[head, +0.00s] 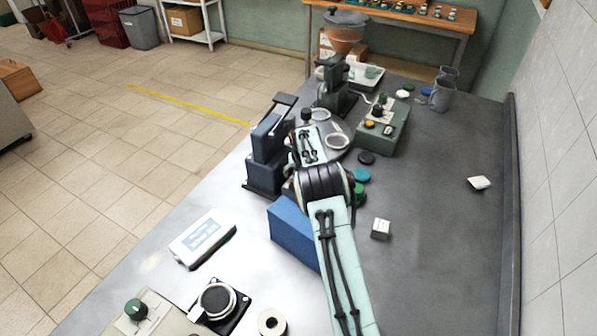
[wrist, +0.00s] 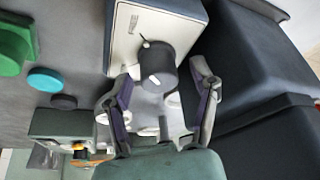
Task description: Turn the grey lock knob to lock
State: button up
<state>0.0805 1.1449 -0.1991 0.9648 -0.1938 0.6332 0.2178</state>
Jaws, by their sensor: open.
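The dark grey lock knob (wrist: 158,68) is on the pale front panel (wrist: 128,40) of a blue box, in the wrist view. My gripper (wrist: 161,82) is open, with one finger to the left of the knob and one to the right. Gaps show on both sides in this view; I cannot tell how deep the fingers reach. In the head view the blue box (head: 291,236) stands left of my arm. Its panel, the knob and my fingers are hidden there.
A dark blue press (head: 266,152) stands close to the box and fills the right of the wrist view (wrist: 255,80). Green (wrist: 12,48), teal (wrist: 46,80) and black (wrist: 63,102) lids lie to the left. A small white block (head: 381,228) is right of my arm.

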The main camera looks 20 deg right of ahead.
grip_shut()
jog(key=shift+n, duration=0.3)
jog(key=n+y, duration=0.2)
jog(key=n, duration=0.3)
jog(key=shift+n, duration=0.3)
jog(key=n+g+y, duration=0.1)
jog(key=n+y, duration=0.1)
jog(key=n, duration=0.3)
jog(key=shift+n+g, duration=0.3)
jog(key=shift+n, duration=0.1)
grip_release()
